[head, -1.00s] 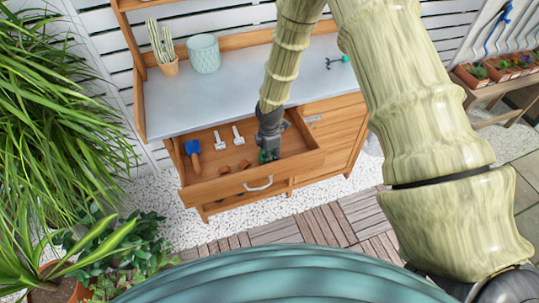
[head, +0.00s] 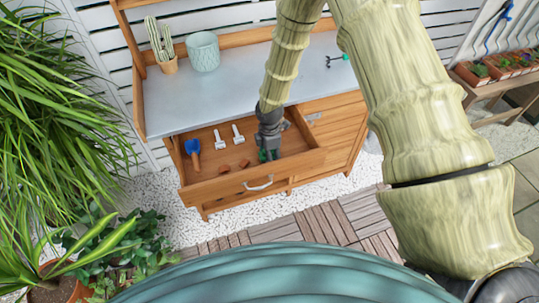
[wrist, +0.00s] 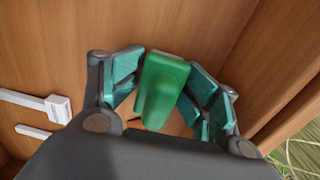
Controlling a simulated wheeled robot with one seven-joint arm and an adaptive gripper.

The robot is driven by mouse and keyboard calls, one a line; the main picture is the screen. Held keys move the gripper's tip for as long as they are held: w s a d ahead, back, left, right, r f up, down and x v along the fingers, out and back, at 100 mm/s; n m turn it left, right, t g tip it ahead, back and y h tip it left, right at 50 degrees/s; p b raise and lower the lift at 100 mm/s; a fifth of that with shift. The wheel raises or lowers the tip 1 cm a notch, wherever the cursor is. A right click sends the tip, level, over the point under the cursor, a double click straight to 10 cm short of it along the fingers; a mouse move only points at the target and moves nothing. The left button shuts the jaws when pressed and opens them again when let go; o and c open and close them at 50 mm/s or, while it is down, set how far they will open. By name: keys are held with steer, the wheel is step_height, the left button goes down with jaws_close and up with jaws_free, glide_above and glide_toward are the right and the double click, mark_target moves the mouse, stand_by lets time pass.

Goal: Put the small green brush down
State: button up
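The small green brush (wrist: 162,85) stands out between the teal fingers of my gripper (wrist: 167,62) in the wrist view. The fingertips lie close along both sides of its head and appear to be shut on it. My gripper (head: 268,154) reaches down into the open drawer (head: 258,183) at its right part in the head view. There the brush is mostly hidden by the fingers. The drawer's wooden floor shows close behind the brush; I cannot tell whether they touch.
The drawer also holds a blue-handled tool (head: 193,150), two white labels or tags (head: 219,139) and small brown pieces (head: 224,168). The wrist view shows the drawer wall (wrist: 270,65) close on the right. Above, the grey worktop (head: 230,93) bears a cactus (head: 161,45) and a pale pot (head: 203,52).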

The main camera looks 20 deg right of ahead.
step_height(320, 180, up, 13)
steer(key=shift+f+b, duration=0.1)
steer(key=shift+b, duration=1.15)
